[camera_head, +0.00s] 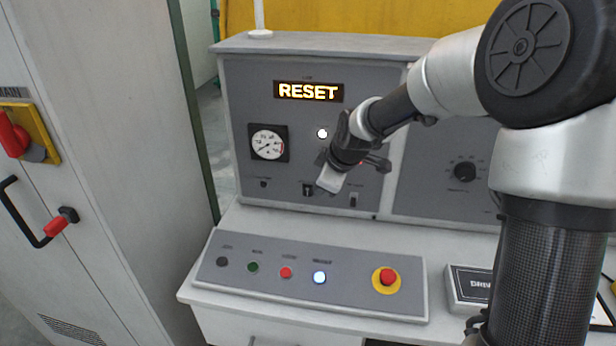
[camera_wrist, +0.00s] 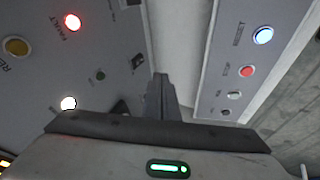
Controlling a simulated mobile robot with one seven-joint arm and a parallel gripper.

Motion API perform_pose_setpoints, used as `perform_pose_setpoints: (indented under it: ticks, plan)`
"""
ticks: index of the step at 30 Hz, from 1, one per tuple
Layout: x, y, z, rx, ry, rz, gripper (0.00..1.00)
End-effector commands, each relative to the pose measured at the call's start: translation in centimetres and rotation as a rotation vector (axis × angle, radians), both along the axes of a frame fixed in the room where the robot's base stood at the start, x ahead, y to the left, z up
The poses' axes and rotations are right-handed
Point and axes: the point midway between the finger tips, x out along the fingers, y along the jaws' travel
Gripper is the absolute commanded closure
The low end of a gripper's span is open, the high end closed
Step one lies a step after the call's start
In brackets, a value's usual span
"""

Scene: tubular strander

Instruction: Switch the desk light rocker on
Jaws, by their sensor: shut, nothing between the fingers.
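Small dark switches sit low on the upright grey panel of the desk. One (camera_head: 307,190) is just left of my gripper and another (camera_head: 353,200) is to its right. Their labels are too small to read, so I cannot tell which is the desk light rocker. My gripper (camera_head: 330,180) is shut and empty in front of the panel's lower part. In the wrist view the closed fingers (camera_wrist: 163,92) point toward the panel's lower edge, beside a dark switch (camera_wrist: 137,61). I cannot tell whether they touch anything.
A lit RESET display (camera_head: 308,91), a round gauge (camera_head: 268,143) and a lit white lamp (camera_head: 322,133) are on the panel. Below, a sloped console (camera_head: 220,284) carries several buttons and a red emergency stop (camera_head: 387,277). A grey cabinet (camera_head: 100,190) stands at left.

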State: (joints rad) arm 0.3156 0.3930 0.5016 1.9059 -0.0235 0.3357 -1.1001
Motion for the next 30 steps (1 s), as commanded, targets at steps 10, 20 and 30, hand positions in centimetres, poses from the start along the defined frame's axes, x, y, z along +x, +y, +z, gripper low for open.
perform_pose_setpoints:
  ticks: [10, 20, 30]
  plan:
    - [1.7, 1.0, -1.6, 0.011, -0.030, 0.062, 1.00]
    - [2.1, 1.3, -2.4, 0.012, -0.026, 0.062, 1.00]
    - [5.3, 3.1, -7.9, 0.012, -0.024, 0.061, 1.00]
